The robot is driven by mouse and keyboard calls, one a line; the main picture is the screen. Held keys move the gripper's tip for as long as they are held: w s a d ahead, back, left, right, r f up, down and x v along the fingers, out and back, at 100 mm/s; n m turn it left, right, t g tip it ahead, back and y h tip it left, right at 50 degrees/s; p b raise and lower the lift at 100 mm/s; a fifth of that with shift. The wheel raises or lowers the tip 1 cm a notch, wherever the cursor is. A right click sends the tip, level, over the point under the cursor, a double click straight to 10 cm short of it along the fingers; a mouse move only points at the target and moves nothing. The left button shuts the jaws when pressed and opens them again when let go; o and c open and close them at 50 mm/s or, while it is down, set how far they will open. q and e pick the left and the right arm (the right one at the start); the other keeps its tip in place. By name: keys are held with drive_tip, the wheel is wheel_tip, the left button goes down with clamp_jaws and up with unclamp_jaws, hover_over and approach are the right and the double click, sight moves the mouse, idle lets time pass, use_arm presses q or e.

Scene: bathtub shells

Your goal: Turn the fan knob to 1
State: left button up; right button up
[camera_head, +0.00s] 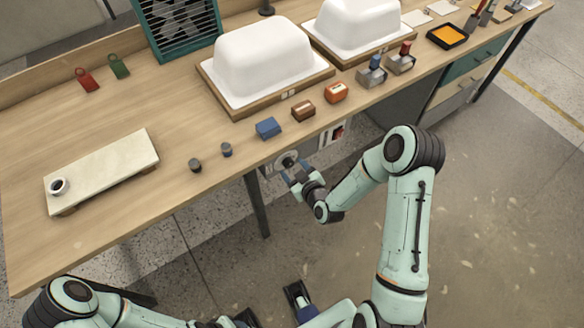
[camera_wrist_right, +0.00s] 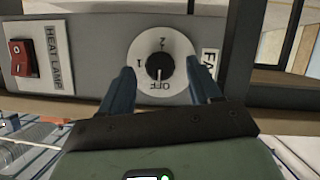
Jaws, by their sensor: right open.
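The fan knob (camera_wrist_right: 159,67) is a black knob on a round white dial marked OFF, 1 and 2, beside a partly hidden label. Its pale pointer mark appears to point at OFF. In the head view the dial (camera_head: 287,159) is on the grey panel under the workbench's front edge. My right gripper (camera_head: 293,175) is right in front of the dial. In the wrist view its open blue fingers (camera_wrist_right: 161,92) stand on either side of the knob; I cannot tell whether they touch it. My left arm enters at the bottom left; its fingers are not clear.
A red heat lamp switch (camera_wrist_right: 20,57) is on the same panel. The workbench (camera_head: 110,235) above holds a blue block (camera_head: 268,128), several small items and white tub shells (camera_head: 262,58). A table leg (camera_head: 257,205) stands left of my right gripper. The floor in front is mostly clear.

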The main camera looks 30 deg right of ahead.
drive_tip(key=shift+x, duration=0.85)
drive_tip(key=shift+c, duration=0.3)
drive_tip(key=c, duration=1)
